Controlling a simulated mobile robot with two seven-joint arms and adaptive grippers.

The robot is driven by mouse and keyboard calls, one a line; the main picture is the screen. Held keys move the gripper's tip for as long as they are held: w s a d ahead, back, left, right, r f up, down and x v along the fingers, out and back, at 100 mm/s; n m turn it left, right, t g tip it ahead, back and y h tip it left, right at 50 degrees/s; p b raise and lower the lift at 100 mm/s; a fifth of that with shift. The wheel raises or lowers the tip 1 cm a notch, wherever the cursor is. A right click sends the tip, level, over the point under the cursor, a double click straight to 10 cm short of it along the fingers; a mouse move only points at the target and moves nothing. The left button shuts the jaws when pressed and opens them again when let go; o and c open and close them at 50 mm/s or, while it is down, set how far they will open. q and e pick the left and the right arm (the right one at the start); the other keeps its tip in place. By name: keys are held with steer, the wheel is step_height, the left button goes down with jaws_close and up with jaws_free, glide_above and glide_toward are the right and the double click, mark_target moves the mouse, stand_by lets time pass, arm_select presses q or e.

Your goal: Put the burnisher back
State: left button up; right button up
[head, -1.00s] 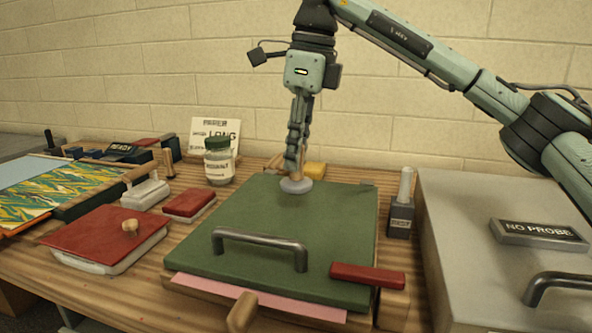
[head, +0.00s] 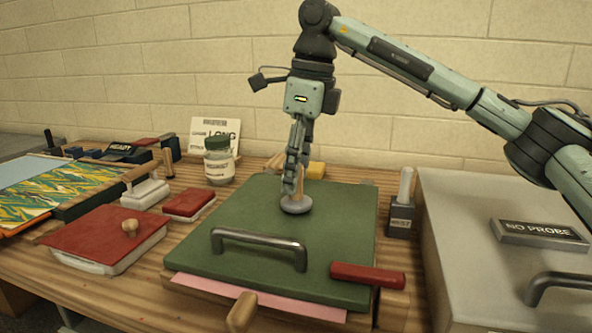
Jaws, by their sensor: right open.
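A grey round disc (head: 296,206) with a pale wooden handle (head: 299,178), which looks like the burnisher, stands upright on the green board (head: 340,220), towards its back. My right gripper (head: 292,186) points straight down over it from above. Its jaws are open, with the fingers around or right beside the handle, hiding part of it. The disc appears to rest on the board. My left gripper is not in view.
The green board has a dark handle (head: 258,242) and a red bar (head: 367,274) at its front. A grey block with a pale post (head: 401,212) stands right of it, beside a large grey box (head: 470,220). A green-capped jar (head: 218,162) and red-topped tray (head: 105,238) stand left.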

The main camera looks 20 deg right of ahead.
mark_target(305, 199)
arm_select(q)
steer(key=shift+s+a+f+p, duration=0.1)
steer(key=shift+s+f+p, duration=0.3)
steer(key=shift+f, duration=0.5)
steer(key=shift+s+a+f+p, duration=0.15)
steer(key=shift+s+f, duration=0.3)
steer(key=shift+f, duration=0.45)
arm_select(e)
step_height(305, 199, up, 12)
steer(key=s+d, duration=0.1)
steer(key=shift+d, duration=0.25)
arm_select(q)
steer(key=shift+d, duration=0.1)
